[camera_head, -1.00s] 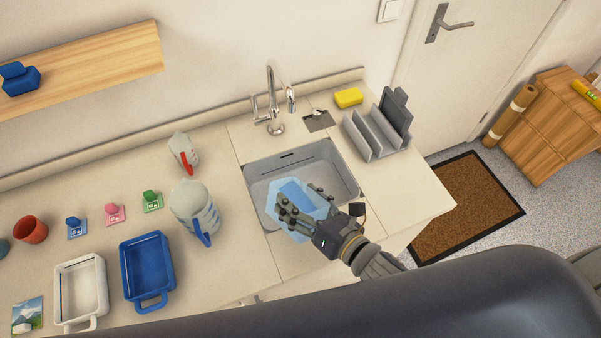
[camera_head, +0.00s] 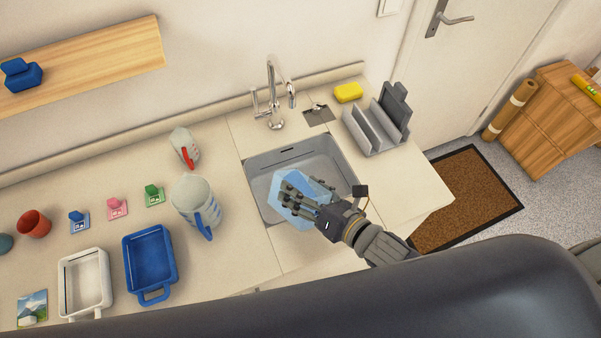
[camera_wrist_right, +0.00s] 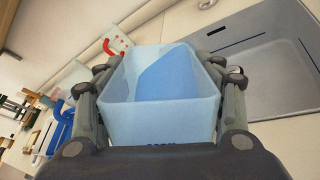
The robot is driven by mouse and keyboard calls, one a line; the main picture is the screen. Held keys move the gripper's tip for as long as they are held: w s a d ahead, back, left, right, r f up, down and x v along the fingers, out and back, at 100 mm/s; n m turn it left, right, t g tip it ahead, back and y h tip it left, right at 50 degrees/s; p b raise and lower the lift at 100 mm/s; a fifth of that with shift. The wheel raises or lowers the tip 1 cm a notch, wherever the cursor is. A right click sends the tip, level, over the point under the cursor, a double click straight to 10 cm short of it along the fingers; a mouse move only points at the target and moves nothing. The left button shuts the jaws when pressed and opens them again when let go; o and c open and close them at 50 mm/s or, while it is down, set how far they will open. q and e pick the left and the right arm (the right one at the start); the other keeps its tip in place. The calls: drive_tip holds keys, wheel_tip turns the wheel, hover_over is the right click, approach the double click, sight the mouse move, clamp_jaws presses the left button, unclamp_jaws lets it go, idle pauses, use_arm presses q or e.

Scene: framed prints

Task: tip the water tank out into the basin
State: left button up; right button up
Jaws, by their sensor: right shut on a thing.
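The water tank is a translucent light-blue open box (camera_head: 287,209). My right gripper (camera_head: 308,200) is shut on it, with fingers along both sides, and holds it over the front part of the grey basin (camera_head: 262,185). In the right wrist view the tank (camera_wrist_right: 160,118) fills the middle, its open top facing the camera, with a deeper blue patch inside. Whether that patch is water I cannot tell. The basin (camera_wrist_right: 262,60) lies beyond it at the upper right. My left gripper is not in view.
A tap (camera_head: 272,95) stands behind the basin. A grey rack (camera_head: 375,128) and a yellow sponge (camera_head: 348,92) are at its right. A large jug (camera_head: 192,200), a small jug (camera_head: 183,145) and a blue tray (camera_head: 148,255) stand on the left counter.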

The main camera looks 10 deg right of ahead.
sight(290, 179)
drive_tip(key=shift+w+d+f+m+g, duration=0.25)
drive_tip(key=shift+w+m+g, duration=0.15)
drive_tip(key=shift+w+m, duration=0.1)
idle(0.9)
drive_tip(key=shift+w+d+f+m+g, duration=0.15)
drive_tip(key=shift+f+m+g, duration=0.1)
drive_tip(key=shift+m+g, duration=0.2)
idle(1.4)
drive_tip(key=shift+w+d+r+m+g+y+p, duration=0.2)
drive_tip(key=shift+w+r+m+g+y+p, duration=0.1)
drive_tip(key=shift+r+m+g+y, duration=0.2)
idle(1.0)
drive_tip(key=shift+w+d+f+m+g+b, duration=0.25)
drive_tip(key=shift+w+f+m+g+b, duration=0.1)
drive_tip(key=shift+f+m+b, duration=0.25)
idle(0.8)
drive_tip(key=shift+w+d+r+m+g+y+b, duration=0.2)
drive_tip(key=shift+w+d+m+g+b, duration=0.1)
drive_tip(key=shift+w+b, duration=0.25)
drive_tip(key=shift+w+d+r+m+g+y+b, duration=0.1)
drive_tip(key=shift+w+d+m+g+y+b, duration=0.15)
drive_tip(key=shift+b, duration=0.35)
drive_tip(key=shift+w+d+b, duration=0.1)
drive_tip(key=shift+w+b, duration=0.05)
drive_tip(key=shift+b, duration=0.35)
